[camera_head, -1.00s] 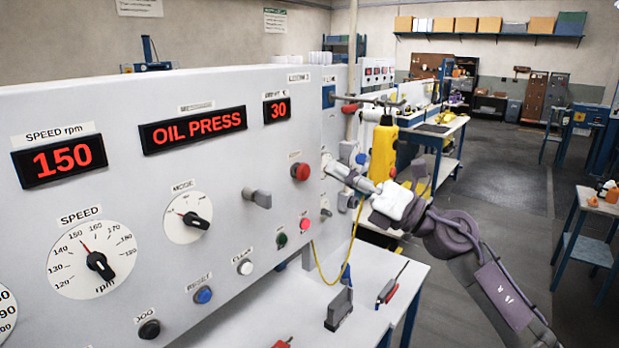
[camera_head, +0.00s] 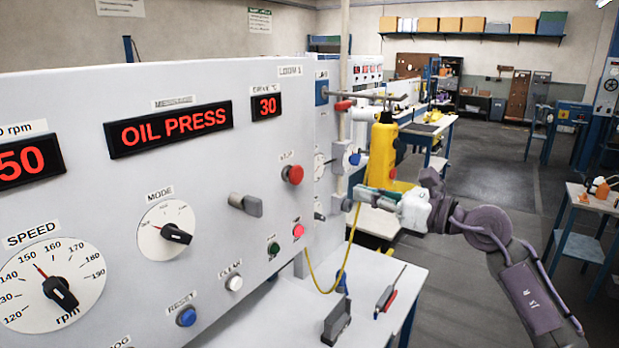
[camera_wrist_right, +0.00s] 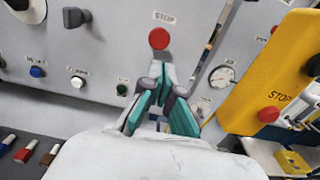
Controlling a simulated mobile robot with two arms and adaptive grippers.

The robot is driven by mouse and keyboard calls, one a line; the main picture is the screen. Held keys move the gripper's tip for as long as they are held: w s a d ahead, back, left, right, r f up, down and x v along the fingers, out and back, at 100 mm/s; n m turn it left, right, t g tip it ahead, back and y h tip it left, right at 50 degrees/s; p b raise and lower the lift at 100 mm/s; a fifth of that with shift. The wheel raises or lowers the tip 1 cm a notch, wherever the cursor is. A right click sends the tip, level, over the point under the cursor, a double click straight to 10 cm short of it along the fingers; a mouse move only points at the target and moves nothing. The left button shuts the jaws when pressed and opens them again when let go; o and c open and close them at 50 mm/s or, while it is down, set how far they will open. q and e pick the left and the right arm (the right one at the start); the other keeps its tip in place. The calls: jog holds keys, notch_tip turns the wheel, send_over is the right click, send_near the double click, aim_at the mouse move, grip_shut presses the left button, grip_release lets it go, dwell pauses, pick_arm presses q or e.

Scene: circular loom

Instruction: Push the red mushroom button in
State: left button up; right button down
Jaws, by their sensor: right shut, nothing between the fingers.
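The red mushroom button (camera_head: 292,174) sits on the grey panel under a STOP label, right of the grey lever knob. It stands out from the panel face. In the right wrist view the button (camera_wrist_right: 159,38) is just beyond my fingertips. My right gripper (camera_head: 354,194) is shut and empty, to the right of the button and a little lower in the head view. In the right wrist view its teal-padded fingers (camera_wrist_right: 164,82) point up toward the button, with a gap in the picture between them. My left gripper is not in view.
A yellow box (camera_head: 381,155) with its own red STOP button (camera_wrist_right: 269,114) stands right of the panel. A yellow cable (camera_head: 335,275) hangs below. A smaller red button (camera_head: 298,231) and green button (camera_head: 273,248) sit lower. A metal bar (camera_head: 366,95) juts out above.

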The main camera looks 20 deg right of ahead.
aim_at(299, 177)
jog(key=p+x, duration=0.5)
jog(key=x, duration=0.7)
jog(key=shift+a+r+p, duration=0.15)
jog(key=shift+a+p, duration=0.05)
jog(key=shift+p, duration=0.15)
jog(key=shift+w+a, duration=0.2)
jog(key=shift+w, duration=0.15)
